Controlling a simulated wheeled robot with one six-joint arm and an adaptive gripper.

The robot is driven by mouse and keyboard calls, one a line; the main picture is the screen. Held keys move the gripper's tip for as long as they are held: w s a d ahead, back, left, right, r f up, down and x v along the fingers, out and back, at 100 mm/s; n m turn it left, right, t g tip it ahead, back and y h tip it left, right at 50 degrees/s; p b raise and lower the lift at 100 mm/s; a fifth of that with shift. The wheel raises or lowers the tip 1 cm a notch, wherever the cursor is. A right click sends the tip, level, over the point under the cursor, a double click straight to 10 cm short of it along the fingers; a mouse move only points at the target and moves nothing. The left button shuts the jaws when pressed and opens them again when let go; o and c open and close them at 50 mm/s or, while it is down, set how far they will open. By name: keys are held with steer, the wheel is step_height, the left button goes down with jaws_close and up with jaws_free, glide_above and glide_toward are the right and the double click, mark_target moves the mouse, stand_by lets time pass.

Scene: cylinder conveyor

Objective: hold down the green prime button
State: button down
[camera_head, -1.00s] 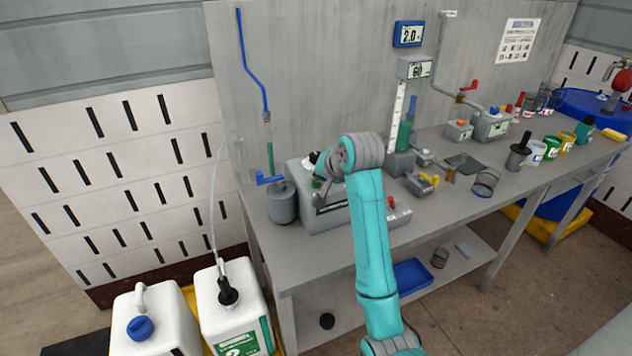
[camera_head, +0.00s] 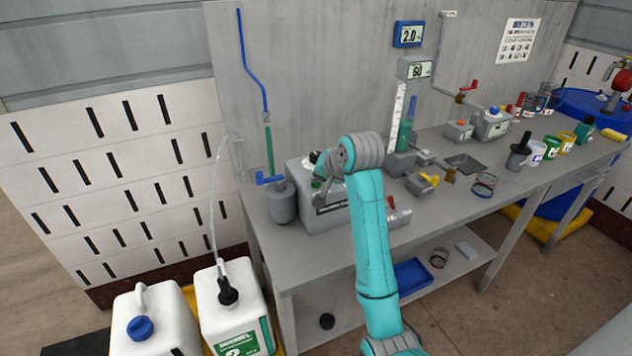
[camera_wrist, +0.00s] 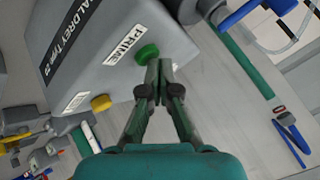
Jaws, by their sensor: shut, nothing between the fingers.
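The green prime button (camera_wrist: 147,53) sits on the grey pump housing (camera_wrist: 95,40), beside a white PRIME label (camera_wrist: 126,46). In the wrist view my gripper (camera_wrist: 158,70) is shut and empty. Its fingertips overlap the near edge of the button in the picture; I cannot tell whether they touch it or whether it is pressed. In the head view the housing (camera_head: 312,218) stands at the left end of the bench, and my arm hides part of it. A green spot that looks like the button (camera_head: 317,183) shows beside my gripper.
A yellow button (camera_wrist: 101,103) is on the same housing. A grey canister with a blue valve handle (camera_head: 283,203) stands left of it. Gauges, jars and fittings fill the bench (camera_head: 455,215) to the right. White jugs (camera_head: 235,315) stand on the floor at left.

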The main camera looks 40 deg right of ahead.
mark_target(318, 184)
stand_by(0.6)
steer(key=shift+r, duration=0.9)
steer(key=shift+r, duration=2.5)
